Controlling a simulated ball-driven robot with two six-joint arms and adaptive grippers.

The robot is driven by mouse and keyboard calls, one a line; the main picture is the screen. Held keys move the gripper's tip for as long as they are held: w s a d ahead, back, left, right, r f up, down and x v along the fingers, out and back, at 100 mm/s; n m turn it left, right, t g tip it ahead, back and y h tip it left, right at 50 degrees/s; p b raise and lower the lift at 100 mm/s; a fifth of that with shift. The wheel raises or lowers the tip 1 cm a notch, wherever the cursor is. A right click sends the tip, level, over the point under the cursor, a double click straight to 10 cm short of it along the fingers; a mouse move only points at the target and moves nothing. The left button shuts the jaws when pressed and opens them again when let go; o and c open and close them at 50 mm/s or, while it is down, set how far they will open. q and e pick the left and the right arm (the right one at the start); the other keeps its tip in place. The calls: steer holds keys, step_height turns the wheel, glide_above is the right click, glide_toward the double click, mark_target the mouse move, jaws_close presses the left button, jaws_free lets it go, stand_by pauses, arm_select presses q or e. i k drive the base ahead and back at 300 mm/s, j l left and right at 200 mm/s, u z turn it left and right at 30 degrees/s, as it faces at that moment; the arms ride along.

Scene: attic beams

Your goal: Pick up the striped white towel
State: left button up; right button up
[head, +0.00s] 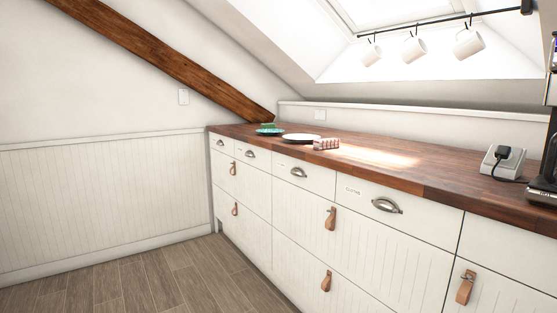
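A small folded towel with red and white stripes (327,144) lies on the wooden countertop (420,171), close to its front edge. It is just right of a white plate (301,138) with a dark rim. I cannot tell whether the towel touches the plate. Neither of my grippers shows in the head view.
A teal plate (268,132) with a green item (268,125) sits farther back on the counter. White cabinets (300,210) front the counter. Wooden floor (140,280) is clear at lower left.

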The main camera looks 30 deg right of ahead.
mark_target(333, 143)
steer(key=i+z, duration=0.15)
steer(key=i, duration=0.45)
steer(key=i+j+z, duration=0.2)
steer(key=i, duration=0.35)
